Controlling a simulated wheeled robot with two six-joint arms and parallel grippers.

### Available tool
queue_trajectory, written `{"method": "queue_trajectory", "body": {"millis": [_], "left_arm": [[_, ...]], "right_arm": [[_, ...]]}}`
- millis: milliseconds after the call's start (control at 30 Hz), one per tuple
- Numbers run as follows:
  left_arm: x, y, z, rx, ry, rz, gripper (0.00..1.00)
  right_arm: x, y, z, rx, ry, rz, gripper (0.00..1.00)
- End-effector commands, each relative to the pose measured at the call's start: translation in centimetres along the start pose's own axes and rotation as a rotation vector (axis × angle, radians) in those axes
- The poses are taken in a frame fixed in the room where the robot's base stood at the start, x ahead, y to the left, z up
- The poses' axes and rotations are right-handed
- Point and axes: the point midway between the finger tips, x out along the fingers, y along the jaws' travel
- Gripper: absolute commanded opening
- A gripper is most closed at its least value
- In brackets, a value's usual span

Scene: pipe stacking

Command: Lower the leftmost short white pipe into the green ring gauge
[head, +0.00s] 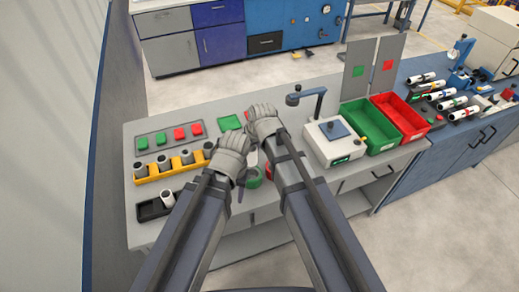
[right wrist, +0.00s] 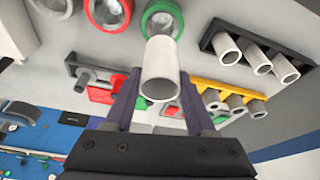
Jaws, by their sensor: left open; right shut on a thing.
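My right gripper (head: 263,118) is shut on a short white pipe, which shows between its fingers in the right wrist view (right wrist: 160,70). The pipe is hidden by the gripper in the head view. The green ring gauge (right wrist: 150,12) is just beyond the pipe's far end, and the pipe overlaps its near edge in that view. I cannot tell whether they touch. In the head view the green ring (head: 254,178) is partly covered by my arms. My left gripper (head: 233,145) is open, lower and to the left of the right one.
A black rack (head: 150,211) holds white pipes (right wrist: 227,48), and a yellow rack (head: 150,180) holds grey ones. A red ring (right wrist: 107,12) sits beside the green one. A white device (head: 333,140), a green bin (head: 367,138) and a red bin (head: 405,122) stand to the right.

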Motion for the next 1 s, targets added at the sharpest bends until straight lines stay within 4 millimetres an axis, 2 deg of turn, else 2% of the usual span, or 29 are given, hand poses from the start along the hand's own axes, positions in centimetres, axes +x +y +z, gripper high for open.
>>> {"method": "queue_trajectory", "body": {"millis": [367,1000], "left_arm": [[1.3,0.1,-0.1,0.0,0.0,0.0,0.5],[6.9,0.7,-0.4,-0.001,0.0,0.0,0.5]], "right_arm": [[1.2,0.1,0.4,0.0,-0.001,0.001,0.0],[6.6,0.1,2.2,0.0,-0.001,0.001,0.0]]}}
